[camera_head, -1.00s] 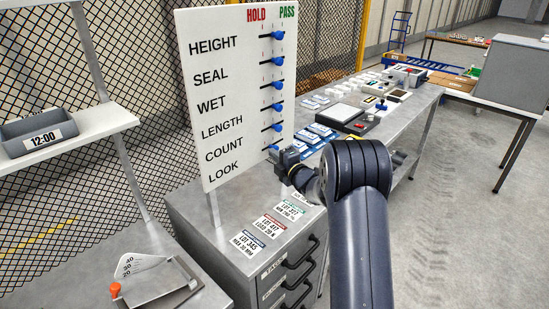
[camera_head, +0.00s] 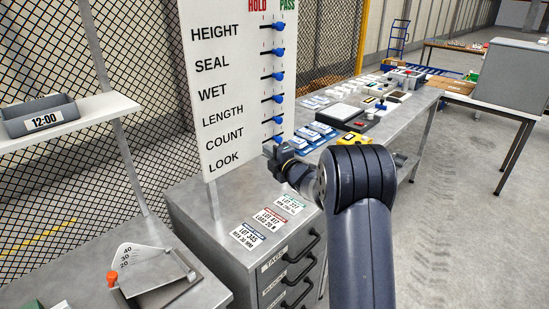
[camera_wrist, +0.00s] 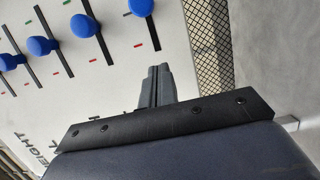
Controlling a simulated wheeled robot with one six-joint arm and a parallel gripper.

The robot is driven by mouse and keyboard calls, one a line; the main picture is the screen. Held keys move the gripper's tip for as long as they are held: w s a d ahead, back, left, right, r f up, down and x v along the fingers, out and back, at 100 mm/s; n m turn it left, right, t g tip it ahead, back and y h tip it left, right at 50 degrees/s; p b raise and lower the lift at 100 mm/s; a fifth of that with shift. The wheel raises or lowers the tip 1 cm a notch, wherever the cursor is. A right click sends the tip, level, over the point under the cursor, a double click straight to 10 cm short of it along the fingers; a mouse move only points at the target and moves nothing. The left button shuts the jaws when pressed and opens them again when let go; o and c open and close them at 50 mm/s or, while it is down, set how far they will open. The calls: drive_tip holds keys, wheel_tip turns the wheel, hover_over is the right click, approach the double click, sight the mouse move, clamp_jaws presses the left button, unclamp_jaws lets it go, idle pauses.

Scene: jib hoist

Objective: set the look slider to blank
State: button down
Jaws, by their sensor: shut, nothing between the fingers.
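LOOK is the bottom row. Its blue knob (camera_head: 277,139) sits toward the PASS side, roughly in line with the knobs above. In the wrist view the nearest blue knob (camera_wrist: 141,6), probably the look one, is at the upper end of its black slot (camera_wrist: 148,28), cut by the picture's edge. My gripper (camera_head: 276,151) is shut and empty, close to the look knob. In the wrist view its fingers (camera_wrist: 157,72) point at the board, below that knob; contact is unclear.
The count knob (camera_head: 278,119) is close above. Lot cards (camera_head: 269,217) lie on the drawer cabinet under my arm. Several blue-and-white items (camera_head: 315,134) and a yellow device (camera_head: 354,139) lie on the bench behind the gripper. The aisle at right is clear.

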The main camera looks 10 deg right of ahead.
drive_tip(key=b+v, duration=0.2)
drive_tip(key=v, duration=0.7)
drive_tip(key=shift+d, duration=0.3)
